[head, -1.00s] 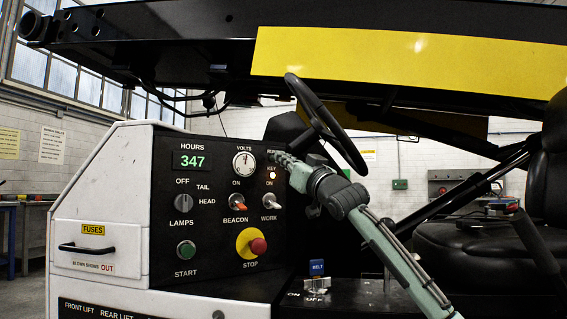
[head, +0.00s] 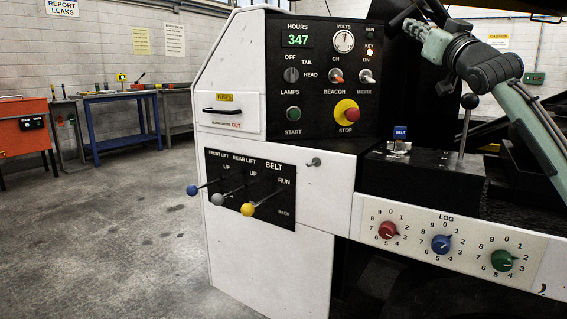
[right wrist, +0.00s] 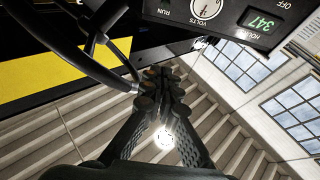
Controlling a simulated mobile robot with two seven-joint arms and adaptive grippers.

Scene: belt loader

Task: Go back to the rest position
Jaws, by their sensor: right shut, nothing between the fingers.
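My right gripper (head: 430,42) is at the top right of the head view, in front of the steering wheel and to the right of the dash panel (head: 376,108). It also shows in the right wrist view (right wrist: 163,82), with its two fingers together and nothing between them. It points up toward the roof there, with the steering wheel (right wrist: 87,42) beside it on the left. From these views I cannot tell how far apart they are. My left gripper is in neither view.
The dash carries the red stop button (head: 351,114) and several switches. Below are blue, grey and yellow-knobbed levers (head: 247,209), a black-knobbed lever (head: 465,120) under my right arm and three log dials (head: 441,243). The floor (head: 110,235) at left is clear.

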